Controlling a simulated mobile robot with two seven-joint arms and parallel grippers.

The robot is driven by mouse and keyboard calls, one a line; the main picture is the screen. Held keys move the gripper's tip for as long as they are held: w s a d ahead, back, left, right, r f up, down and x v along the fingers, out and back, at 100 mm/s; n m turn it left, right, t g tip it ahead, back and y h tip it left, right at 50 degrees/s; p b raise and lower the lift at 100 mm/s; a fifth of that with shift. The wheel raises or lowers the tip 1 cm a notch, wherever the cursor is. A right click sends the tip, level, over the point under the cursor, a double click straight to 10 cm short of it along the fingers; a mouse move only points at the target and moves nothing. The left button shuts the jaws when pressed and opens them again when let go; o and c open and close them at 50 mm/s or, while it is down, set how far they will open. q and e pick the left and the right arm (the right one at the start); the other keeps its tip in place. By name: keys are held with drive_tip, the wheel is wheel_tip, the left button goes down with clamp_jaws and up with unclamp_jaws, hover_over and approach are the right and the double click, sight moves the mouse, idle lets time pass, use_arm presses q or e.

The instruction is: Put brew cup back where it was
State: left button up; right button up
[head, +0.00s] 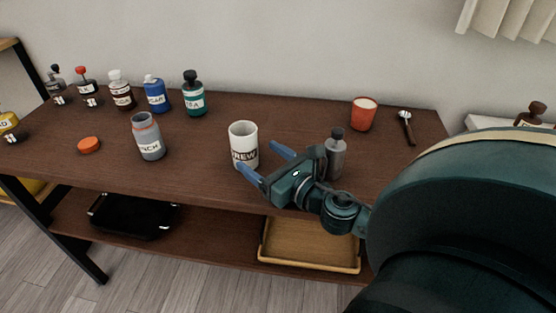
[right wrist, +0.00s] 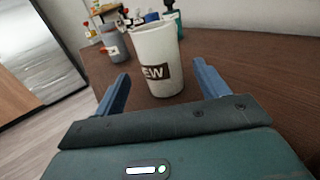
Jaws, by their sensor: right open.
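The brew cup (head: 243,140) is white with a dark label band and stands upright on the brown table near its front edge. In the right wrist view the brew cup (right wrist: 160,58) stands just beyond and between my open fingers. My right gripper (head: 261,163) is open and empty, its two blue fingers pointing at the cup from the right. In the right wrist view the right gripper (right wrist: 162,90) has a finger on each side of the cup's lower part; contact cannot be told. My left gripper is not in view.
A grey bottle (head: 335,155) stands close behind my right gripper. A red cup (head: 363,114) and a spoon-like tool (head: 406,127) are at the back right. A grey open jar (head: 148,137) and an orange lid (head: 89,145) are left. Several bottles line the back left. The table middle behind the cup is clear.

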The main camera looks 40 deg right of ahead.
drive_tip(key=s, duration=0.3)
drive_tip(key=shift+s+d+f+b, duration=0.1)
drive_tip(key=shift+s+b, duration=0.15)
drive_tip(key=shift+b, duration=0.05)
drive_tip(key=shift+s, duration=0.5)
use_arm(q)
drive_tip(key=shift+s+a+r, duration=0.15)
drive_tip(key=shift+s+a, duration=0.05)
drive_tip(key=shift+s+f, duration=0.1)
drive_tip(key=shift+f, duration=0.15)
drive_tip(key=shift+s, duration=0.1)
use_arm(e)
drive_tip(key=shift+s, duration=0.1)
